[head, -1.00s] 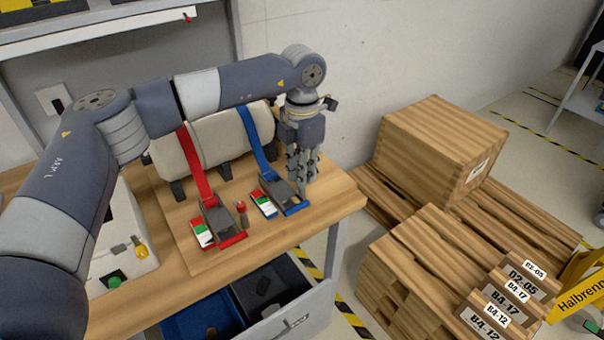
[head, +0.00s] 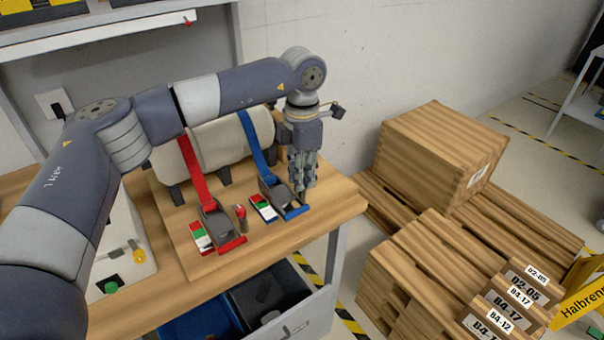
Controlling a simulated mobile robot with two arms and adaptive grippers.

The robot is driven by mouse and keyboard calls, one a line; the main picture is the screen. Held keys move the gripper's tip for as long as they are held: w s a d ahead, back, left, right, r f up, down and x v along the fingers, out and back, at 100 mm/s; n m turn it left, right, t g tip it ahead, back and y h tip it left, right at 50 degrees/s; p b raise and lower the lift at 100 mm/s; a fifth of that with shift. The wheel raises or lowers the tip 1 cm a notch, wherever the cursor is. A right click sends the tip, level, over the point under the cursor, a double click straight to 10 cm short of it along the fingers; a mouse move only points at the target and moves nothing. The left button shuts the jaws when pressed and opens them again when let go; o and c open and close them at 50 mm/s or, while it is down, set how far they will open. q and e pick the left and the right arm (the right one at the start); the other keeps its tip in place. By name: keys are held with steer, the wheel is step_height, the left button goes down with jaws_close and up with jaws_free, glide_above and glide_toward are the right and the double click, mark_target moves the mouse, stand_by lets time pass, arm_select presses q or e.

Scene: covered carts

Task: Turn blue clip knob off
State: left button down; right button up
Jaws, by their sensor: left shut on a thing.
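The blue clip (head: 291,209) sits on the wooden board at the right end of the workbench, with a blue strap (head: 256,147) running up over a pale roll. A red, white and green label plate (head: 263,208) lies beside it. My left gripper (head: 303,189) points down at the right side of the blue clip. Its fingers are shut close together on the blue clip knob, which they hide, so its turn position cannot be seen. My right gripper is not in view.
A red clip (head: 222,226) with a red strap (head: 195,172) and a red knob (head: 240,212) stand left of the blue clip. The pale roll (head: 218,137) lies behind. Wooden crates (head: 430,140) and pallets stand right of the bench. An open drawer (head: 268,290) is below.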

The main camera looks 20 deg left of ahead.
arm_select(q)
steer(key=c, duration=1.5)
jaws_free()
steer(key=shift+w+r, duration=0.15)
step_height(320, 180, up, 12)
steer(key=shift+f, duration=0.1)
